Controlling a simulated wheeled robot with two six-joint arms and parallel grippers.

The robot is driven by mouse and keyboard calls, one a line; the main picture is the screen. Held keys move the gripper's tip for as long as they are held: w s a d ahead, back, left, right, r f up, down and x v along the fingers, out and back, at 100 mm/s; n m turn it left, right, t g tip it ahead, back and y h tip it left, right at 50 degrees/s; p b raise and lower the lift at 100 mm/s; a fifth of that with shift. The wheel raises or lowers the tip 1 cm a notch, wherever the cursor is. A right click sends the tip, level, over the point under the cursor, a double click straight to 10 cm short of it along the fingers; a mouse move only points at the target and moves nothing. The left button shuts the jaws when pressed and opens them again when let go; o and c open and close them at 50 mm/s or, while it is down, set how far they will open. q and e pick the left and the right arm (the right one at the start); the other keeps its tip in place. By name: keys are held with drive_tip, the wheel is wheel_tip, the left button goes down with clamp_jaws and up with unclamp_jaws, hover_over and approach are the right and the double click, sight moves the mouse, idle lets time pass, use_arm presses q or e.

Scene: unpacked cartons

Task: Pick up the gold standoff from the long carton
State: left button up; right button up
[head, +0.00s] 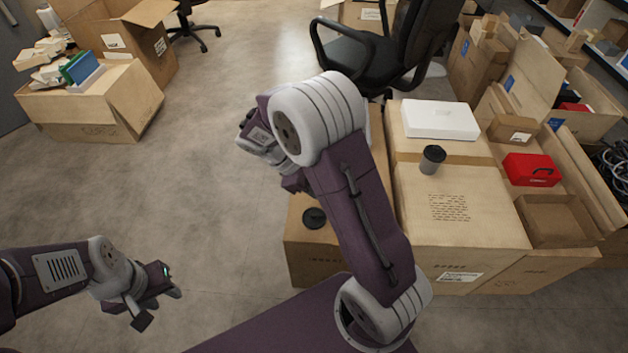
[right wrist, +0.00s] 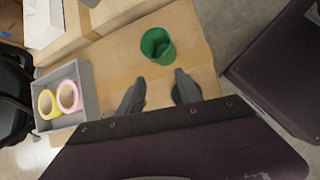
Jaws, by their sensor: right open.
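I cannot make out a gold standoff in either view. A long narrow carton (head: 312,258) stands under my right arm, which hides much of its top. The right wrist view shows a carton top (right wrist: 115,62) with a green cup (right wrist: 157,45) standing on it. A grey tray (right wrist: 88,85) there holds a yellow tape roll (right wrist: 47,104) and a pink tape roll (right wrist: 68,96). My right gripper (right wrist: 160,88) is open and empty, its fingertips near the cup. My left gripper (head: 158,306) is open and empty over the floor at lower left.
A wide carton (head: 480,215) to the right bears a white box (head: 440,119) and a dark cup (head: 432,160). A red box (head: 531,169) lies farther right. An office chair (head: 370,60) stands behind. The floor (head: 190,190) at left centre is clear.

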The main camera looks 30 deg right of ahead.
drive_tip(key=w+a+f+n+t+h+p, duration=0.1)
drive_tip(key=w+f+n+h, duration=0.1)
drive_tip(key=w, duration=0.1)
drive_tip(key=w+a+f+n+t+h+p, duration=0.1)
drive_tip(key=w+a+f+n+h, duration=0.1)
drive_tip(key=w+n, duration=0.1)
drive_tip(key=w+a+f+n+t+h+p, duration=0.1)
drive_tip(key=w+f+n+h, duration=0.1)
drive_tip(key=f+n+h, duration=0.1)
drive_tip(key=shift+w+a, duration=0.3)
drive_tip(key=shift+w, duration=0.1)
drive_tip(key=b+x, duration=0.1)
drive_tip(key=x, duration=0.2)
drive_tip(key=shift+d+f+b, duration=0.1)
drive_tip(key=shift+f+b, duration=0.2)
drive_tip(key=shift+b, duration=0.05)
drive_tip(key=shift+d+f, duration=0.1)
drive_tip(key=shift+d, duration=0.25)
drive_tip(key=b+x, duration=0.1)
drive_tip(key=x, duration=0.1)
drive_tip(key=b+x, duration=0.1)
drive_tip(key=x, duration=0.1)
drive_tip(key=shift+d+f+b, duration=0.15)
drive_tip(key=shift+f+b, duration=0.15)
drive_tip(key=shift+f, duration=0.15)
drive_tip(key=shift+d, duration=0.25)
clamp_jaws()
